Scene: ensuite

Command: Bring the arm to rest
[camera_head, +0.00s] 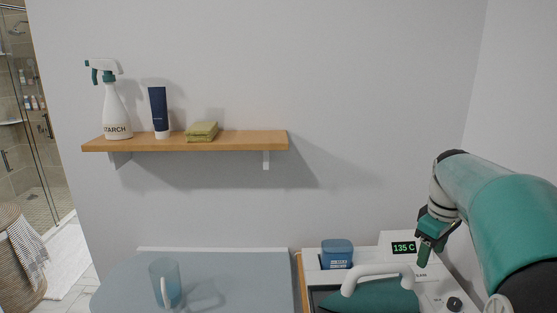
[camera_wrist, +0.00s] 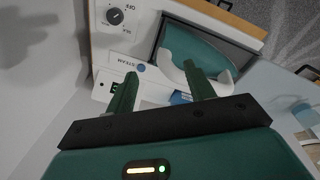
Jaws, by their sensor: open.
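My arm comes in from the right edge in the head view, teal and white, and bends down to my gripper (camera_head: 424,256). The gripper points down over the back right of a white appliance (camera_head: 435,292) with a "135 C" display. In the wrist view my gripper (camera_wrist: 163,80) has its two green fingers spread apart with nothing between them. Past the fingers are the appliance's dial (camera_wrist: 115,16), its white handle (camera_wrist: 186,72) and its teal part (camera_wrist: 195,45). I cannot tell whether a finger touches the appliance.
A blue tub (camera_head: 337,252) stands at the appliance's back left. A wall shelf (camera_head: 240,140) holds a starch spray bottle (camera_head: 115,112), a dark blue tube (camera_head: 158,108) and folded green cloth (camera_head: 202,131).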

